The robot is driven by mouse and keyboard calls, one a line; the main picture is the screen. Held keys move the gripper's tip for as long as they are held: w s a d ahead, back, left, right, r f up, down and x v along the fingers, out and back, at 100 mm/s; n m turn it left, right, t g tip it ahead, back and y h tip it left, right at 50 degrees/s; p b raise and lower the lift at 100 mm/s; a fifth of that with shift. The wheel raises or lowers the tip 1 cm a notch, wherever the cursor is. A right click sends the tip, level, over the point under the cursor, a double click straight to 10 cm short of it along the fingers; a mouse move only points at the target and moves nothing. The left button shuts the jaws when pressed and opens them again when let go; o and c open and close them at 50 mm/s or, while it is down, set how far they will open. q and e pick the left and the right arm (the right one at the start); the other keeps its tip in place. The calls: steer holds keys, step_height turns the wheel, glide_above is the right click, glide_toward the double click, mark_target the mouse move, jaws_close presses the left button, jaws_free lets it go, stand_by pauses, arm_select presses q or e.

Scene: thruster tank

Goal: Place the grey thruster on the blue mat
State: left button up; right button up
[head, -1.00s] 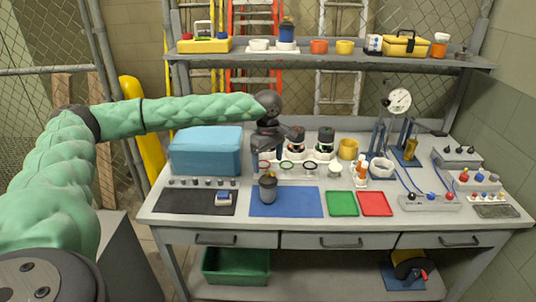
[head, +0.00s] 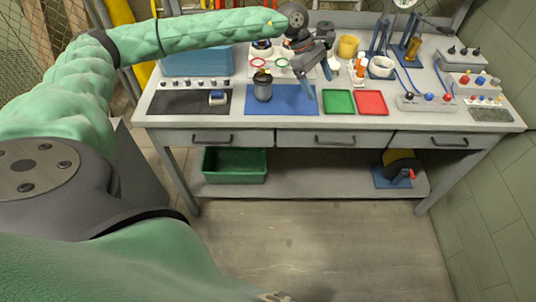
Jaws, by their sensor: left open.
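The grey thruster (head: 263,90), a dark grey cup-like body with an orange-brown detail on top, stands upright on the left part of the blue mat (head: 285,107). My left gripper (head: 317,82) is open and empty. It is to the right of the thruster, apart from it, with its fingers pointing down over the right end of the mat. The arm and gripper hide part of the rack behind. My right gripper is not in view.
A blue box (head: 197,62) and a white rack with rings stand behind.

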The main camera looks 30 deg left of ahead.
arm_select(q)
steer(key=d+f+n+t+h, duration=0.3)
steer(key=d+n+t+h, duration=0.4)
steer(key=d+n+h, duration=1.1)
steer(key=s+a+f+n+t+y, duration=0.2)
steer(key=s+f+n+y, duration=0.1)
steer(key=f+n+y, duration=0.55)
steer(key=s+a+f+n+t+y, duration=0.2)
steer(key=f+n+y, duration=0.4)
steer(key=f+n, duration=0.4)
steer(key=s+a+f+n+t+y, duration=0.2)
steer(key=s+f+n+y, duration=0.1)
steer(key=f+n+y, duration=0.6)
steer(key=s+a+f+n+g, duration=0.1)
steer(key=s+f+n+g, duration=0.1)
steer(key=s+f+g, duration=0.2)
steer(key=s+a+f+n+g, duration=0.1)
steer(key=s+f+n+g, duration=0.2)
steer(key=s+f, duration=0.8)
steer(key=s+a+f+n+g, duration=0.1)
steer(key=s+f+n+g, duration=0.2)
steer(key=s+f, duration=0.5)
steer(key=s+g, duration=0.1)
steer(key=s, duration=0.9)
steer(key=shift+s+a+f+g, duration=0.2)
steer(key=shift+s+a+g, duration=0.05)
steer(key=shift+a+g, duration=0.05)
